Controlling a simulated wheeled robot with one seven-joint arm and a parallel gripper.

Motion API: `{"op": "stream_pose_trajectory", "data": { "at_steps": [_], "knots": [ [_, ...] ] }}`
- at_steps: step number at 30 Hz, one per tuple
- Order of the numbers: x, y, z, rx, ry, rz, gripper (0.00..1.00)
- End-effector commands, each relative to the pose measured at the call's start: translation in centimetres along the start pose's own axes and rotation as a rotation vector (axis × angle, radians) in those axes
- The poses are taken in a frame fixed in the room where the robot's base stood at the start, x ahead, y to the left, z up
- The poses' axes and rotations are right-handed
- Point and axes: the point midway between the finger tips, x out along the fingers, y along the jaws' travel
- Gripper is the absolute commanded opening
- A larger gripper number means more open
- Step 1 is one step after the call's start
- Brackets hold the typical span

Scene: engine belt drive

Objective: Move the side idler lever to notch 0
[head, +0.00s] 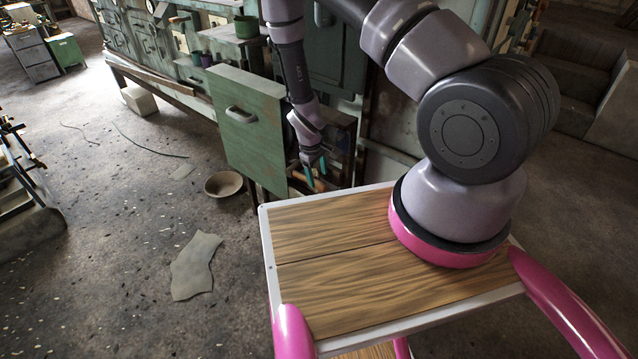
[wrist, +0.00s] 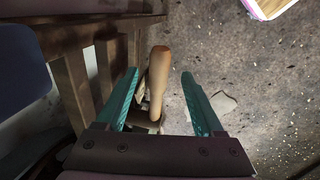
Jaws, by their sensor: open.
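In the wrist view, a tan, rounded handle (wrist: 159,72) that looks like the side idler lever's grip stands between the two teal fingers of my gripper (wrist: 158,76). The fingers are open, with a gap on the right side of the handle. The handle's lower end runs down to darker parts by the gripper's palm, where it is partly hidden. In the head view my gripper (head: 315,176) points down beside the green cabinet front.
A green drawer front (head: 248,128) with a pale handle stands left of my gripper. A brown bowl (head: 223,184) and a grey sheet (head: 196,265) lie on the floor. In the wrist view, wooden slats (wrist: 75,70) run along the left. The floor at left is mostly clear.

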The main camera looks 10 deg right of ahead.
Motion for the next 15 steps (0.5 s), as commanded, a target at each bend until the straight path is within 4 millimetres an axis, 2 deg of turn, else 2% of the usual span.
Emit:
{"op": "stream_pose_trajectory", "data": {
  "at_steps": [1, 6, 9, 15],
  "knots": [
    [1.0, 0.0, 0.1, 0.002, -0.002, -0.001, 0.69],
    [3.4, 0.0, 0.0, 0.001, -0.001, 0.000, 0.69],
    [4.2, 0.0, 0.0, 0.002, -0.001, 0.000, 0.69],
    [4.6, 0.0, 0.0, 0.002, 0.001, 0.000, 0.69]
  ]
}}
